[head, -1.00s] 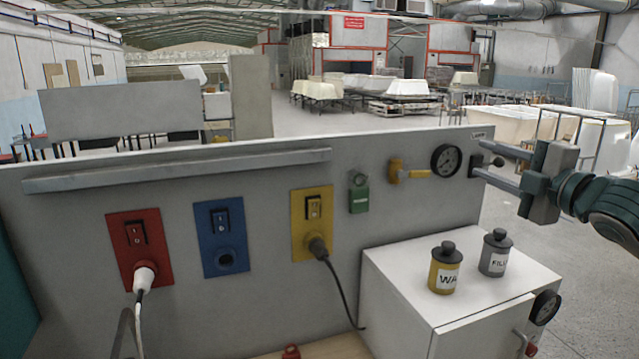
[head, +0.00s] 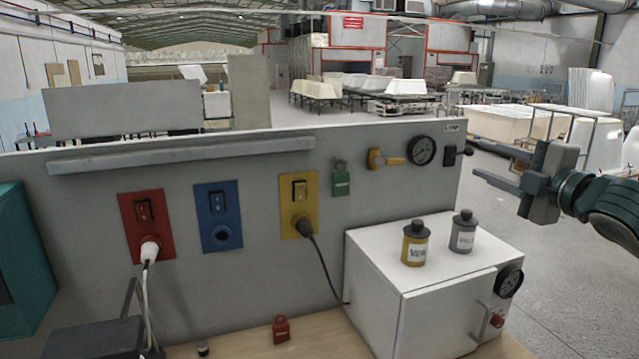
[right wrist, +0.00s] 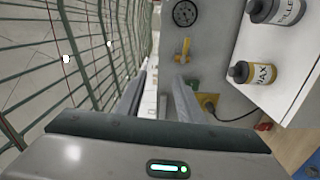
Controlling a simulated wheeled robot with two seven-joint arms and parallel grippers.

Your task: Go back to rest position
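My right gripper (head: 476,158) is at the right of the head view, level with the panel's top right corner. Its two fingers are apart with nothing between them, pointing left. In the right wrist view its fingers (right wrist: 160,100) also stand apart and empty. It appears clear of the panel's black lever (head: 457,152). My left gripper is not in the head view.
A grey panel (head: 100,230) carries red (head: 143,210), blue (head: 219,200) and yellow (head: 299,190) switch plates, a green device, a yellow valve and a gauge. A white cabinet (head: 385,290) bears two bottles (head: 415,245). Open floor (head: 560,290) lies right.

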